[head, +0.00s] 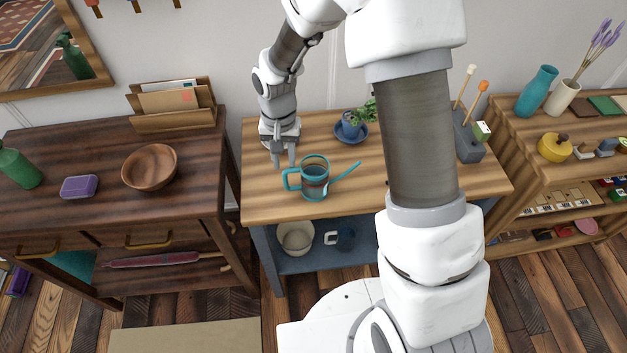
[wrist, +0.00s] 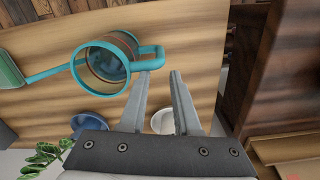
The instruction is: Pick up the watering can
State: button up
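The watering can (head: 314,182) stands upright on the middle wooden table. It has a teal rim, a teal handle on its left and a long teal spout pointing up to the right. In the wrist view the watering can (wrist: 104,64) lies just beyond my fingertips, with its handle (wrist: 150,57) close to the left finger. My gripper (head: 284,163) is left of and slightly behind the can, pointing down. In the wrist view my gripper (wrist: 161,73) has its fingers apart with nothing between them. I cannot tell whether a finger touches the handle.
A potted plant on a blue saucer (head: 351,133) stands behind the can. A grey holder (head: 467,140) with utensils is at the table's right. A left desk holds a wooden bowl (head: 149,167), a purple box (head: 79,187) and a letter rack (head: 173,106). The table's front left is clear.

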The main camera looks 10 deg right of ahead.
aim_at(287, 190)
jog(key=shift+f, duration=0.75)
jog(key=f, duration=0.1)
jog(key=s+f, duration=0.1)
jog(key=f+b, duration=0.1)
jog(key=f, duration=0.1)
jog(key=shift+s+a, duration=0.15)
jog(key=shift+s, duration=0.25)
jog(key=shift+f, duration=0.6)
grip_shut()
